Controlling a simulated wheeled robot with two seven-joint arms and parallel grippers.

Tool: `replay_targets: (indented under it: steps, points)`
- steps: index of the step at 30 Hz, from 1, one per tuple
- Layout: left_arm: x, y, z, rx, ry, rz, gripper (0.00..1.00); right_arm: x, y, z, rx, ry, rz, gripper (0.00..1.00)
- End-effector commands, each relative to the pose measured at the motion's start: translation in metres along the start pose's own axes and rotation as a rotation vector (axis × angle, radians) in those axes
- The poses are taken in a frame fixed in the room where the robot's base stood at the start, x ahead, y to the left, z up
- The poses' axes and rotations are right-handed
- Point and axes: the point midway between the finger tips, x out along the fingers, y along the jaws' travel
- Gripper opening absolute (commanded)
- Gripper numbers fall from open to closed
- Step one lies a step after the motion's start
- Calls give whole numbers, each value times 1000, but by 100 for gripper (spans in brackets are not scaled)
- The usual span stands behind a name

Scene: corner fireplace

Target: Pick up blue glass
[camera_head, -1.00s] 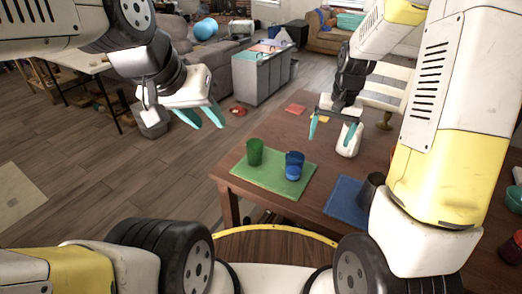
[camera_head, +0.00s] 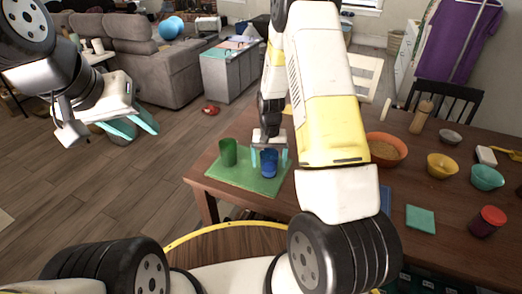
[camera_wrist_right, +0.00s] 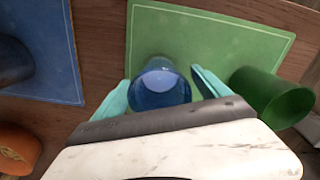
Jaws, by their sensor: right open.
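The blue glass (camera_head: 269,164) stands upright on a green placemat (camera_head: 238,183) at the near left corner of the wooden table. My right gripper (camera_head: 269,158) is open, with its teal fingers on either side of the blue glass. The right wrist view shows the blue glass (camera_wrist_right: 159,86) between the two open fingertips (camera_wrist_right: 160,92); I cannot tell whether they touch it. A green glass (camera_head: 228,152) stands to the left on the same placemat. My left gripper (camera_head: 143,122) is open and empty, over the floor left of the table.
A blue placemat (camera_wrist_right: 49,55) lies beside the green one.

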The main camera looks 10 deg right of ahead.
Motion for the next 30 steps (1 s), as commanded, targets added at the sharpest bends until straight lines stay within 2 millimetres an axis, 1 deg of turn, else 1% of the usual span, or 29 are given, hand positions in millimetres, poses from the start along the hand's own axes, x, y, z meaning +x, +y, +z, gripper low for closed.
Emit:
replay_targets:
  steps: [2,8,11,15,17,18,20,21,30]
  points:
    - [0,0,0,0,0,0,36,4,0,0,0,0,0,86]
    - [0,0,0,0,0,0,36,4,0,0,0,2,-1,86]
    - [0,0,0,0,0,0,36,4,0,0,0,1,-1,68]
    - [0,0,0,0,0,0,36,4,0,0,0,1,-1,40]
    - [0,0,0,0,0,0,36,4,0,0,-1,1,-1,29]
    - [0,0,0,0,0,0,36,4,0,0,-1,1,-1,21]
    - [0,0,0,0,0,0,36,4,0,0,0,1,-1,9]
    - [0,0,0,0,0,0,36,4,0,0,0,2,-1,7]
    - [0,0,0,0,0,0,36,3,0,0,-1,2,-1,7]
